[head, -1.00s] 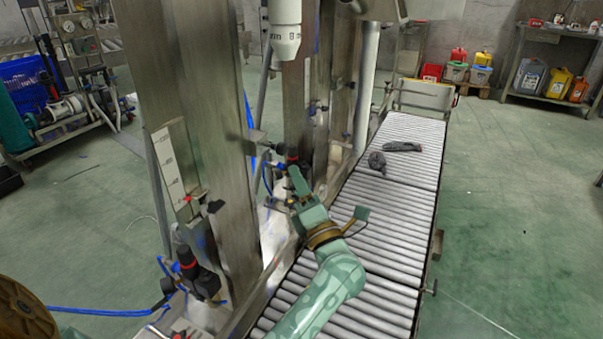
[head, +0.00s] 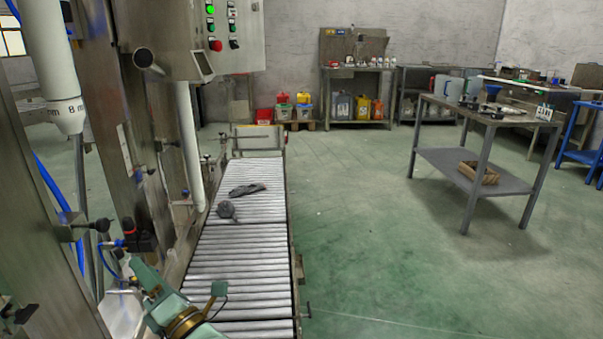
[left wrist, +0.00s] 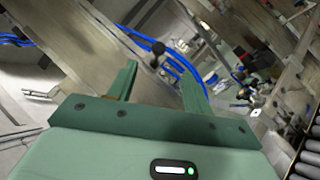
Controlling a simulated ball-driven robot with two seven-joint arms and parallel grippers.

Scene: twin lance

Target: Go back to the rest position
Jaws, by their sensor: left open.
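My left gripper (head: 138,268) is at the lower left of the head view, in green, beside the steel filling machine and left of the roller conveyor (head: 240,262). In the left wrist view my left gripper (left wrist: 160,72) has its two green fingers spread apart, with nothing between them. Beyond the fingers are a steel column, blue hoses (left wrist: 150,58) and a black round knob (left wrist: 158,47). A black valve with a red ring (head: 130,232) stands close to the gripper in the head view. My right gripper is in neither current view.
Steel columns (head: 110,150) and a control box (head: 190,40) stand at left. Dark gloves (head: 246,190) lie on the conveyor. A steel table (head: 475,112) stands at right, with open green floor (head: 370,220) between it and the conveyor.

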